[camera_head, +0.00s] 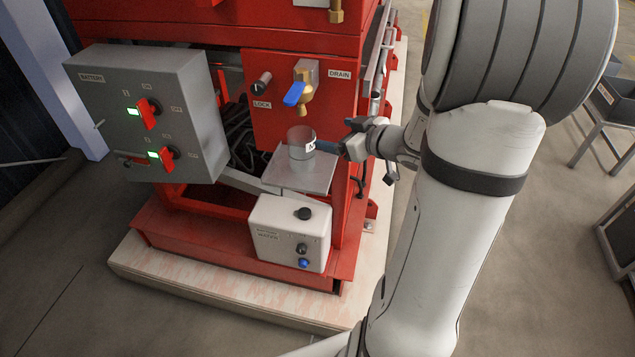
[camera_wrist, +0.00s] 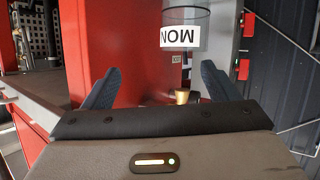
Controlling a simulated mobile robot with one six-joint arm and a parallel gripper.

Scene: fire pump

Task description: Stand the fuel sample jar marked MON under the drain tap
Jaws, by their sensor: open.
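The clear jar marked MON (camera_head: 302,143) stands upright on a grey shelf plate (camera_head: 290,177) below the brass drain tap (camera_head: 304,95) with its blue lever. The tap outlet is just above the jar's top. In the wrist view the jar (camera_wrist: 186,35) shows ahead, its white MON label upside down. My gripper (camera_head: 332,148) is at the jar's right side in the head view. In the wrist view its fingers (camera_wrist: 160,68) are spread, with the jar beyond the tips. The head view does not settle whether a finger touches it.
A grey battery box (camera_head: 150,110) with red switches is at left. A white control box (camera_head: 290,234) stands below the plate. A LOCK knob (camera_head: 262,82) is left of the tap. Floor is open at right, before a grey bin on a stand (camera_head: 606,105).

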